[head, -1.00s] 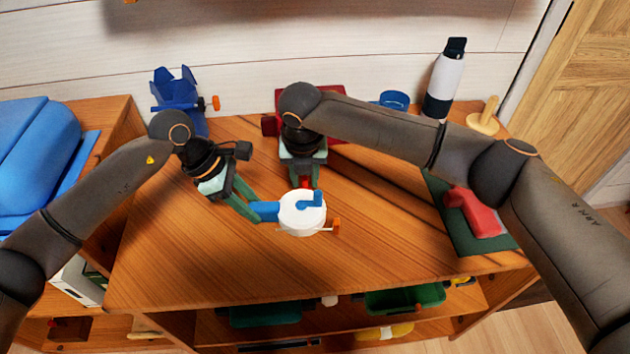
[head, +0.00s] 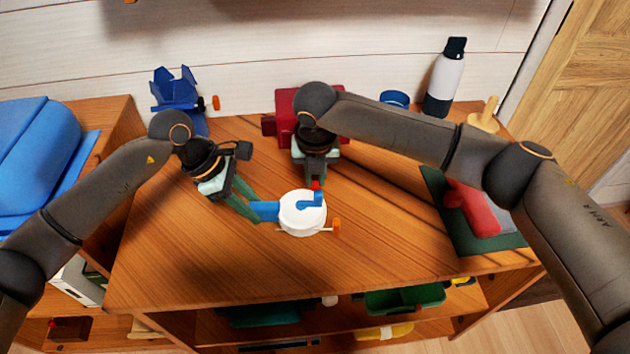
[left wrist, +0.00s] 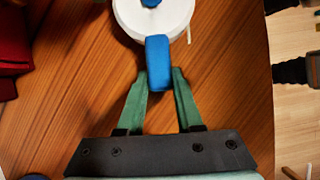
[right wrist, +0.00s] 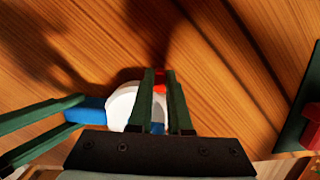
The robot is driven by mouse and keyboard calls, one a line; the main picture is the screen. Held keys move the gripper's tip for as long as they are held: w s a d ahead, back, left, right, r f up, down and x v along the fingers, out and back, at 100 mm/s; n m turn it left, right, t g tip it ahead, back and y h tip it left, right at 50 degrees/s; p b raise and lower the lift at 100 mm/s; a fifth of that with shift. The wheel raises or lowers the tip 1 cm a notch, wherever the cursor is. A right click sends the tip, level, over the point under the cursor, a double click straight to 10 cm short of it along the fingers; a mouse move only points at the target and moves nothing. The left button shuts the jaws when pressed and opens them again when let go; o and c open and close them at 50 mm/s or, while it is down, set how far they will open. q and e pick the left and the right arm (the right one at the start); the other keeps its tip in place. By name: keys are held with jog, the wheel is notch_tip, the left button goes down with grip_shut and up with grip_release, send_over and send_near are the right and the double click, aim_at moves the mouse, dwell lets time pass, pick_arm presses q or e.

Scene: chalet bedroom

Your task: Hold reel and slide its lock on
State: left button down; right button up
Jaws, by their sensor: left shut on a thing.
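The reel (head: 298,222) is a white disc with a blue crank on its face, a blue handle (left wrist: 158,62) on its left and an orange knob at its right. My left gripper (head: 254,211) is shut on the blue handle and holds the reel; the left wrist view shows both green fingers on either side of the handle. My right gripper (head: 316,181) is at the reel's far edge, shut on a small red piece (right wrist: 160,88), probably the lock. The red piece is mostly hidden between the fingers. I cannot tell whether it touches the reel.
The wooden table (head: 210,270) is clear in front of the reel. A blue holder (head: 176,92), a red object (head: 287,112), a blue ring (head: 395,99), a bottle (head: 445,78) and a wooden peg stand (head: 485,117) are at the back. A red-grey item (head: 470,210) lies on a green mat at right.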

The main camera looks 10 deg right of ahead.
jog(key=o, duration=0.5)
jog(key=shift+c, duration=0.2)
notch_tip(320, 180, up, 6)
jog(key=s, duration=0.1)
jog(key=shift+s+a, duration=0.1)
pick_arm(q)
jog(key=shift+c, duration=2.4)
grip_release()
jog(key=v, duration=1.2)
pick_arm(e)
jog(key=shift+f, duration=0.1)
